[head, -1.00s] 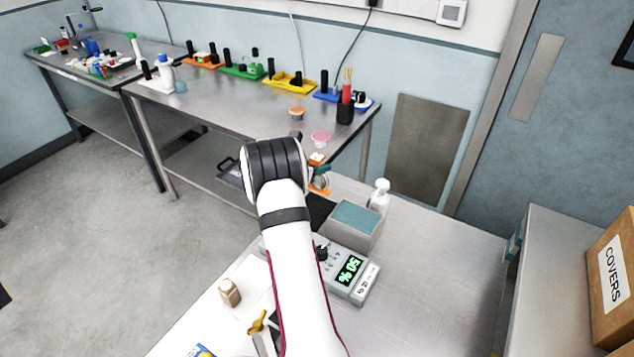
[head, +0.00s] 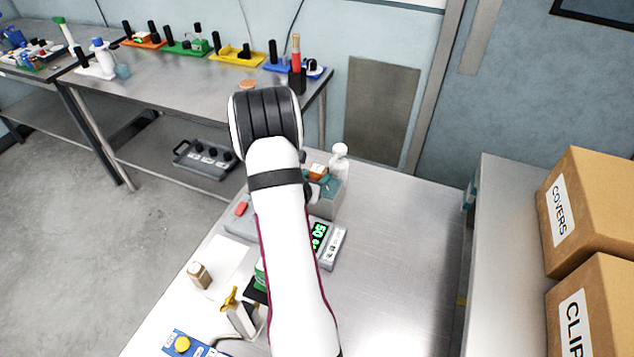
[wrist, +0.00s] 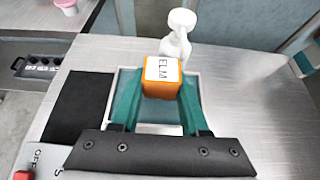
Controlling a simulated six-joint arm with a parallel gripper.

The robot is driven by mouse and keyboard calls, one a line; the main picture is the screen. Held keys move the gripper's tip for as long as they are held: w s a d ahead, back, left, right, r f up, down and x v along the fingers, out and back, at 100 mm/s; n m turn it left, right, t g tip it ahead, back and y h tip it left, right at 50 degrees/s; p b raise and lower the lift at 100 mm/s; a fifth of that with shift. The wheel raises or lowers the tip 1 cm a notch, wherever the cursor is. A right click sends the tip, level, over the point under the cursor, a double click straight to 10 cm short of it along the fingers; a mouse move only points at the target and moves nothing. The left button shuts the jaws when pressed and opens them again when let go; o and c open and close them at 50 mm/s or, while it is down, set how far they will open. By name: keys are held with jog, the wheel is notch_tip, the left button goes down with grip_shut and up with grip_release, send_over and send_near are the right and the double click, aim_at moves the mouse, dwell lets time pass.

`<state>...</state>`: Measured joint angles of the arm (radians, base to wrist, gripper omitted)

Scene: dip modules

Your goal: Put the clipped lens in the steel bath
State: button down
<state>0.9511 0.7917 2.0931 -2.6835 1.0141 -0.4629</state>
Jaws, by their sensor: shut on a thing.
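An orange block-shaped piece (wrist: 161,80) with a white label reading ELM is between the teal fingers of my gripper (wrist: 160,92). I take it for the clipped lens's holder; the lens itself is not visible. It also shows small in the head view (head: 318,170). My gripper is shut on it, above the steel bath (wrist: 197,82), a grey-rimmed box with blue-green contents. In the head view, the bath (head: 328,208) is partly hidden by my arm. The gap between the piece and the bath surface is hard to tell.
A white bottle (wrist: 178,35) stands just behind the bath. A black mat (wrist: 78,118) lies left of it. A device with a green display (head: 320,235) is in front of the bath. The steel bench (head: 400,245) to the right is clear.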

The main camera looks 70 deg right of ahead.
jog(key=shift+f, duration=0.65)
jog(key=shift+f, duration=0.15)
jog(key=shift+c, duration=2.1)
grip_release()
